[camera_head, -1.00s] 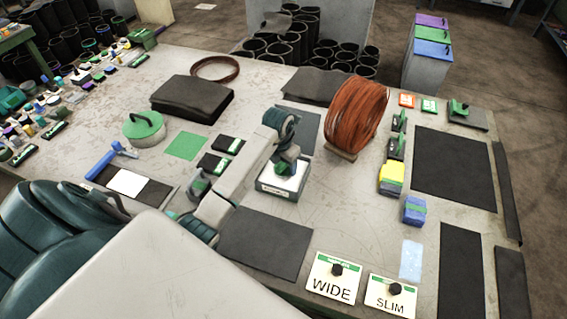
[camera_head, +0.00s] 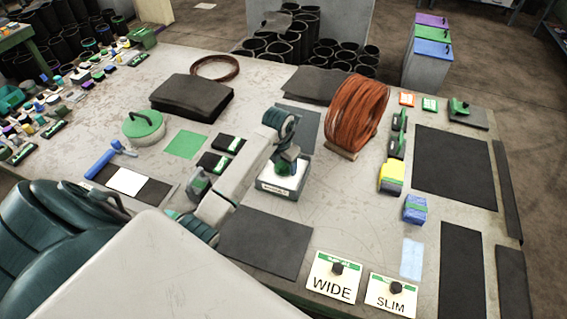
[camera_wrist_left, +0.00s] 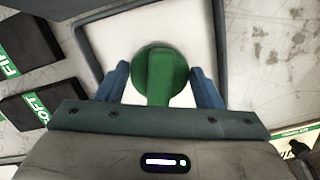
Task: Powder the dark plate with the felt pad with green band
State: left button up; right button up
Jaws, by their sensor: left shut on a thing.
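My left gripper (camera_head: 286,158) is over a white-topped tray (camera_head: 268,191) near the middle of the table. In the left wrist view the left gripper (camera_wrist_left: 161,82) has its two blue fingers on either side of a green round-topped handle, which I take for the felt pad (camera_wrist_left: 160,75). It is shut on that handle. The pad's underside and band are hidden, and I cannot tell whether it touches the white surface. A dark grey flat plate (camera_head: 308,127), probably the dark plate, lies just behind the tray, partly hidden by my gripper. My right gripper is not in view.
A copper-coloured coil (camera_head: 357,112) stands right of the dark plate. A black sheet (camera_head: 265,243) lies in front of the tray. WIDE (camera_head: 333,281) and SLIM (camera_head: 392,294) cards lie at the front. Yellow (camera_head: 391,178) and blue (camera_head: 415,209) blocks stand to the right.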

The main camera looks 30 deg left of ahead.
pick_arm(q)
jog(key=shift+f, duration=0.1)
dwell(0.4)
notch_tip(320, 180, up, 2)
jog(key=shift+r+p, duration=0.1)
jog(key=shift+p, duration=0.7)
jog(key=shift+r+p, duration=1.7)
jog(key=shift+r, duration=0.8)
jog(key=shift+f, duration=0.1)
